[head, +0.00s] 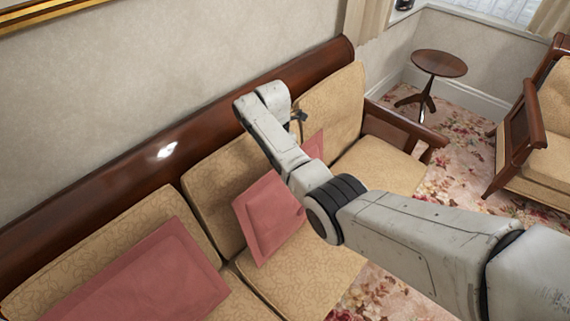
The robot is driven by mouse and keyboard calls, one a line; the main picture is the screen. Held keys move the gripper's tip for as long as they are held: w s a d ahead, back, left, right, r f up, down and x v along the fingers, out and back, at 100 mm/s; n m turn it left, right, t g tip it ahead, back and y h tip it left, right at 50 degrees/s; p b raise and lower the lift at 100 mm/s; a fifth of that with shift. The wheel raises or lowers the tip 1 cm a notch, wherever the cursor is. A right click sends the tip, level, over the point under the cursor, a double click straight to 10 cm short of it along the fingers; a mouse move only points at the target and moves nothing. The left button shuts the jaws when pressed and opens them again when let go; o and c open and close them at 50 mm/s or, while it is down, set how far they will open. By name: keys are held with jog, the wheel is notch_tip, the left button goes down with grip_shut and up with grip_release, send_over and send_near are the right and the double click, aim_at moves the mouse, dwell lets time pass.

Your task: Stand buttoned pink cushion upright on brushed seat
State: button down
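A pink cushion (266,218) leans against the tan backrest of the sofa's middle place, partly covered by my arm. A second pink cushion (150,284) lies at the lower left, cut by the frame edge. A small pink patch (314,146) shows behind my forearm; I cannot tell whether it is a separate cushion. No button can be made out on the pink surfaces. The tan patterned seat (302,272) lies below the middle cushion; brushing cannot be made out. My gripper (300,117) is mostly hidden behind my wrist, near the right backrest; its opening is not visible.
The sofa's dark wooden back rail (130,165) runs along the wall. Its wooden armrest (400,124) is at the right end. A round side table (439,63) and an armchair (540,120) stand beyond, with floral carpet (450,150) between.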

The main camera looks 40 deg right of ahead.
jog(key=shift+w, duration=0.2)
jog(key=c, duration=1.1)
grip_release()
notch_tip(320, 180, up, 10)
jog(key=p, duration=0.9)
jog(key=shift+p, duration=0.4)
